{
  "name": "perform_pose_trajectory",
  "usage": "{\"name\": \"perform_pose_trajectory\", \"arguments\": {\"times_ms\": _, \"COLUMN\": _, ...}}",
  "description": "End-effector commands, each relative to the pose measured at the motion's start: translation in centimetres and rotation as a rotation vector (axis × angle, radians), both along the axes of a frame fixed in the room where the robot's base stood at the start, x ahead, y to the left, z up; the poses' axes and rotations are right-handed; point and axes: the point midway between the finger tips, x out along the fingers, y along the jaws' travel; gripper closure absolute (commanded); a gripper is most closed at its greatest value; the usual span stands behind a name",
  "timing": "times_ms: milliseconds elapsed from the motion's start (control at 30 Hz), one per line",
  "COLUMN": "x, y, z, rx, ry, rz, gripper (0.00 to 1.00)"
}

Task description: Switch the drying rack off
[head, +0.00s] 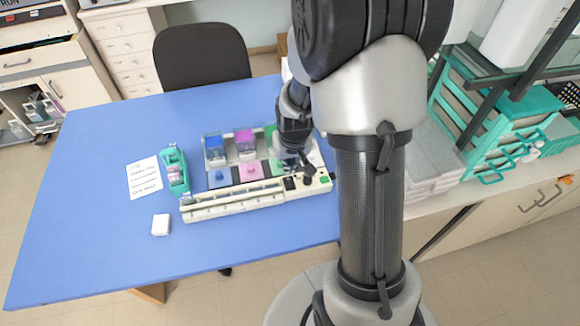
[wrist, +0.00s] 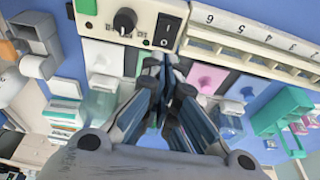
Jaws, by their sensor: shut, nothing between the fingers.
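The drying rack is a long cream unit (head: 235,203) on the blue table, with numbered slots (wrist: 255,45) in the wrist view. Its control panel (wrist: 148,42) carries a black rocker switch (wrist: 167,30), a black round knob (wrist: 125,20) and a green button (wrist: 86,6). In the head view the switch (head: 290,183) sits left of the knob (head: 308,180) and green button (head: 324,180). My gripper (wrist: 167,60) is shut and empty, its tips close to the panel edge by the switch. I cannot tell whether they touch. Which way the rocker is tipped is unclear.
Blue (head: 214,148) and magenta (head: 244,142) staining jars stand behind the rack, with coloured mats before them. A teal holder (head: 174,170), a written paper (head: 144,178) and a small white block (head: 160,225) lie to the left. The table's front left is clear.

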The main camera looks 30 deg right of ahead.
Motion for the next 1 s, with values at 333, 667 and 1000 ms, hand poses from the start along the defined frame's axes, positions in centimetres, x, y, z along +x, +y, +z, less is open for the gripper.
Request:
{"name": "perform_pose_trajectory", "arguments": {"times_ms": 333, "x": -0.7, "y": 0.2, "z": 7.7, "rx": -0.001, "ry": -0.005, "rz": -0.001, "gripper": 1.00}}
{"name": "perform_pose_trajectory", "arguments": {"times_ms": 667, "x": -0.9, "y": 0.3, "z": 9.2, "rx": 0.000, "ry": -0.001, "rz": -0.001, "gripper": 1.00}}
{"name": "perform_pose_trajectory", "arguments": {"times_ms": 1000, "x": -0.9, "y": 0.3, "z": 9.2, "rx": 0.000, "ry": -0.001, "rz": -0.001, "gripper": 1.00}}
